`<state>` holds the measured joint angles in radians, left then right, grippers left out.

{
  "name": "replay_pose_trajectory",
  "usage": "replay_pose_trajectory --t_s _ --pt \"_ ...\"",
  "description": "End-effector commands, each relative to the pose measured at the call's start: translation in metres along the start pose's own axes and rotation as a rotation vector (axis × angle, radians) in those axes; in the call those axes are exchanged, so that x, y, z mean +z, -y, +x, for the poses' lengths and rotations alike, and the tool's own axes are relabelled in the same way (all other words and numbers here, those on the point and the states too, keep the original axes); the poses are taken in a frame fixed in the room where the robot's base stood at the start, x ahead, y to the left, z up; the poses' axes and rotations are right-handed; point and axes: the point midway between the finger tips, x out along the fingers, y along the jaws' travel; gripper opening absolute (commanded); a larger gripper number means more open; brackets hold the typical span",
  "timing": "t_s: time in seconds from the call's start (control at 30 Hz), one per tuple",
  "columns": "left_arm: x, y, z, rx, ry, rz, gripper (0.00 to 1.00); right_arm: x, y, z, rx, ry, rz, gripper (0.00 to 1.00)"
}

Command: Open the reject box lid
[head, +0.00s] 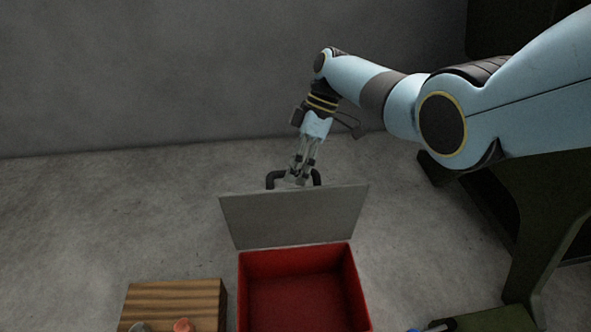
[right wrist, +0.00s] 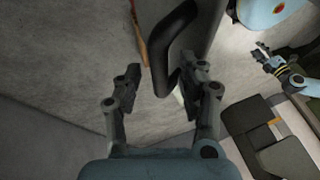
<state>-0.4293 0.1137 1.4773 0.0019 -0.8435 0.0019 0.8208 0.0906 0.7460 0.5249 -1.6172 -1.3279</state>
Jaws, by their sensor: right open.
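The red reject box (head: 245,290) stands open at the bottom centre of the head view, its visible inside empty. Its grey lid (head: 295,218) stands raised, tilted up at the far side of the box. A black handle (head: 272,178) sticks out beyond the lid's upper edge. My right gripper (head: 298,176) is at the handle, with its fingers open. In the right wrist view the handle (right wrist: 174,45) reaches between the open fingers of the right gripper (right wrist: 165,88). My left gripper (right wrist: 263,52) appears small at the right of that view, its opening unclear.
A wooden block (head: 172,298) with small round pieces stands left of the box. A dark green surface (head: 495,318) with a dark tool on it lies at the lower right. Dark green furniture stands at the right. The floor behind and left of the lid is clear.

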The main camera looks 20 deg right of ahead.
Motion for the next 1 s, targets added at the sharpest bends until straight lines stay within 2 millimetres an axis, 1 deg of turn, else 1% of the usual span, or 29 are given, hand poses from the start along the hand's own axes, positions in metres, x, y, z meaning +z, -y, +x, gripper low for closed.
replay_pose_trajectory --t_s 0.17,0.3,0.4,0.5,0.6,0.7,1.0 --pt "-0.001 0.000 0.000 0.000 0.000 0.000 0.40 0.001 -0.001 -0.035 0.006 0.000 -0.001 0.40" --pt "-0.001 0.000 0.000 0.000 0.000 0.000 0.40 0.001 -0.001 -0.067 0.004 0.001 0.001 0.40" --pt "-0.001 -0.001 0.000 0.000 0.000 -0.001 0.40 0.001 -0.001 -0.087 0.004 0.001 0.000 0.40" --pt "-0.001 -0.001 0.000 0.001 0.000 -0.001 0.40 0.001 -0.001 -0.101 0.003 0.001 0.002 0.40" --pt "-0.001 -0.001 0.000 0.000 0.000 -0.001 0.40 0.001 0.000 -0.109 0.000 0.002 0.003 0.40" --pt "-0.001 -0.001 0.000 0.001 0.000 -0.001 0.40 0.001 0.000 -0.112 0.000 0.001 0.002 0.40" --pt "-0.001 -0.001 0.000 0.001 0.000 -0.001 0.40 0.001 0.000 -0.112 0.000 0.001 0.002 0.40"
